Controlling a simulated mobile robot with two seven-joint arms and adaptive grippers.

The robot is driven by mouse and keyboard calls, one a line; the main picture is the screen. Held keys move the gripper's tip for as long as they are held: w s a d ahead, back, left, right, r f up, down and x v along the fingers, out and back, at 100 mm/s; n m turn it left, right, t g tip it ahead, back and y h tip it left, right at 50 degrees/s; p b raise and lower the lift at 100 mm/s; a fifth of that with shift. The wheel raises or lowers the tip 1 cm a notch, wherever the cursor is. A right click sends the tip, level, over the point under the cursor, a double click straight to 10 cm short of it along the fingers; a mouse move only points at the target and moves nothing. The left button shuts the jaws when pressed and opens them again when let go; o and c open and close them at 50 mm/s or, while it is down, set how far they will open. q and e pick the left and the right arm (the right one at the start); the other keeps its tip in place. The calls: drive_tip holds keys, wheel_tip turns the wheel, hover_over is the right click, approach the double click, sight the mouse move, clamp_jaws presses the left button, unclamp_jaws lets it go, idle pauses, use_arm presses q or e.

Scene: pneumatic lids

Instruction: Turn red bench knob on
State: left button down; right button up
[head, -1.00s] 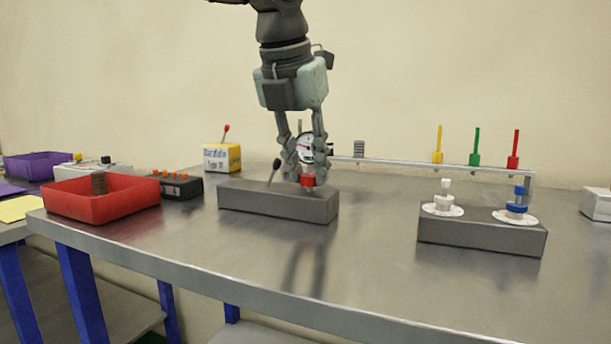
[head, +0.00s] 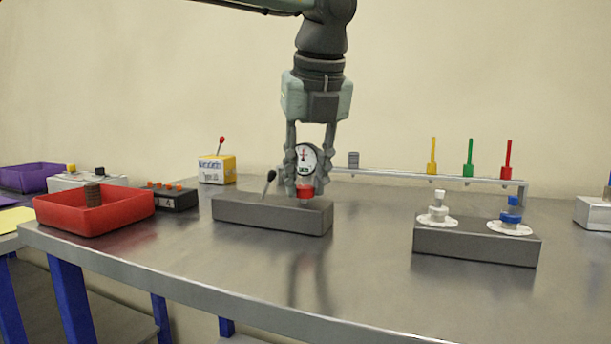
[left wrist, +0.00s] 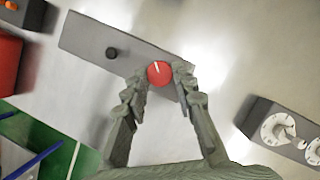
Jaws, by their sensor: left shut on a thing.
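The red knob (head: 305,191) sits on the right part of the top of a grey block (head: 262,213) on the metal bench. In the left wrist view the red knob (left wrist: 159,73) shows a white pointer line on its top, tilted slightly to the left of straight up. My left gripper (head: 306,186) points down over the block and is shut on the red knob, a finger on each side of it. In the left wrist view its fingertips (left wrist: 162,82) flank the knob. My right gripper is in neither view.
A black lever (head: 268,182) stands on the same block, left of the knob. A round gauge (head: 306,160) is behind the gripper. A grey block with white and blue valves (head: 475,242) stands right, a red tray (head: 95,212) left. Bare bench lies in front.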

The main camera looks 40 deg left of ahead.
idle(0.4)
use_arm(q)
drive_tip(key=c, duration=1.2)
unclamp_jaws()
drive_tip(key=v, duration=1.2)
drive_tip(key=shift+s, duration=0.1)
